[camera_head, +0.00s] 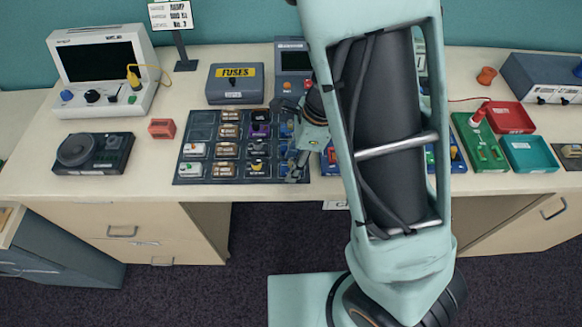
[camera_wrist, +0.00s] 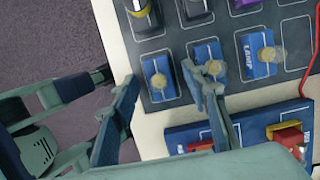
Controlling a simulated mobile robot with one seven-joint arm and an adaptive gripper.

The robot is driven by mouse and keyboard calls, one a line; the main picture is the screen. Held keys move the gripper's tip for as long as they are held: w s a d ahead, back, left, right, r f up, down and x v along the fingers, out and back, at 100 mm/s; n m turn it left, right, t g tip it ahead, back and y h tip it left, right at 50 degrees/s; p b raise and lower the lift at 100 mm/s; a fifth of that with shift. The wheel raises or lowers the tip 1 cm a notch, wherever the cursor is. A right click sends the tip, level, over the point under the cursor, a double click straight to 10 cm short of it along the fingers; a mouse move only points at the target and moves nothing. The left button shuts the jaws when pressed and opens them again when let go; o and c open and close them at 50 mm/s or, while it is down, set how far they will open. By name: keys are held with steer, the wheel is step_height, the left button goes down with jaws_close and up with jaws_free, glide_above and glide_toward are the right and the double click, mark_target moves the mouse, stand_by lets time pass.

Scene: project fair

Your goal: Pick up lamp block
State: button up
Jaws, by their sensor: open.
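Three blue lamp blocks with round pale bulbs stand in a row on the dark board in the wrist view: a near one (camera_wrist: 152,85), a middle one (camera_wrist: 204,52) and a far one lettered LAMP (camera_wrist: 246,68). My gripper (camera_wrist: 162,82) is open and empty, its fingertips on either side of the near lamp block. One finger lies toward the board's edge, the other over the gap beside the middle block. Whether they touch a block, I cannot tell. In the head view my gripper (camera_head: 299,165) is at the board's right edge, partly hiding the blue column.
The dark board (camera_head: 178,178) holds several other blocks in marked cells. A blue tray (camera_wrist: 180,132) with red and yellow parts lies close to my gripper. A FUSES box (camera_head: 236,97) stands behind the board. The table's front edge is near.

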steer(key=shift+c, duration=0.4)
jaws_close()
steer(key=shift+r, duration=0.1)
